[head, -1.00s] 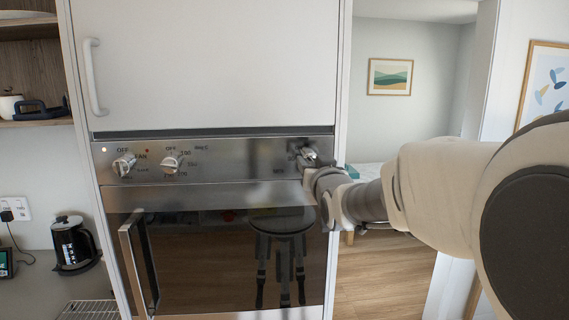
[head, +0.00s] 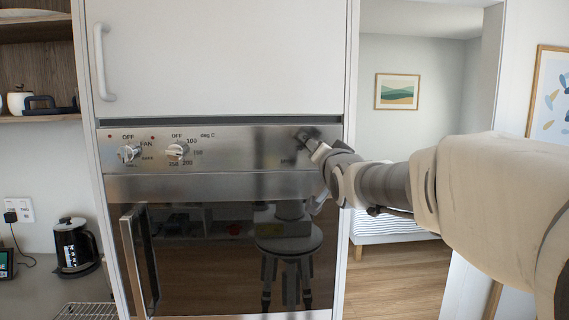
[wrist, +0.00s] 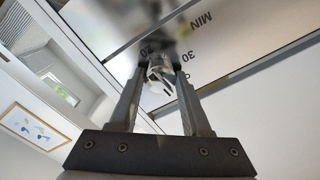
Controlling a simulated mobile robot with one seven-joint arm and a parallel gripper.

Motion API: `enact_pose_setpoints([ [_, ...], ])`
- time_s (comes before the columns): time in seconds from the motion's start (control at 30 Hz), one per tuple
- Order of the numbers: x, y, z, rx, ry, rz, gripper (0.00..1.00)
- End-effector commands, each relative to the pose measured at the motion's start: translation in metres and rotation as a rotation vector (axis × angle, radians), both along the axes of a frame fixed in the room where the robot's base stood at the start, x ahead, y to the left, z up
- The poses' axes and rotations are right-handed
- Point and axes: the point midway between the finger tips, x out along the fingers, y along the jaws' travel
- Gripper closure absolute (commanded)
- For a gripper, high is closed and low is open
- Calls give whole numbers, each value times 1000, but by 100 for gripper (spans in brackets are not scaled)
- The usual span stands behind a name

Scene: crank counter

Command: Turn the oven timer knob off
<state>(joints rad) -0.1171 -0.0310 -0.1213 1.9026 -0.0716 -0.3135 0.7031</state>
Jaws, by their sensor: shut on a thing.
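The oven's steel control panel (head: 235,151) runs across the top of the oven. The timer knob is at its right end, mostly hidden behind my gripper (head: 311,142) in the head view. In the wrist view the shiny metal knob (wrist: 156,77) sits between the fingertips of my gripper (wrist: 159,70), which is shut on it. Dial marks "MIN" and "30" show beside it. I cannot tell which mark the knob points at. The fan knob (head: 128,153) and the temperature knob (head: 177,151) are at the panel's left, apart from my gripper.
The oven door handle (head: 140,258) stands out at the left below the panel. A cupboard door (head: 225,60) is above. A kettle (head: 74,247) stands on the counter at left. A doorway with a bed (head: 392,226) is at right.

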Motion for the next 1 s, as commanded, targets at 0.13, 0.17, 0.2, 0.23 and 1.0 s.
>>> enact_pose_setpoints([
  [0.13,0,0,-2,73,-1,0,100],
  [0.17,0,0,-1,84,-1,0,100],
  [0.2,0,0,-1,99,-1,0,100],
  [0.23,0,0,-1,107,-1,0,100],
  [1.0,0,0,0,147,0,0,22],
])
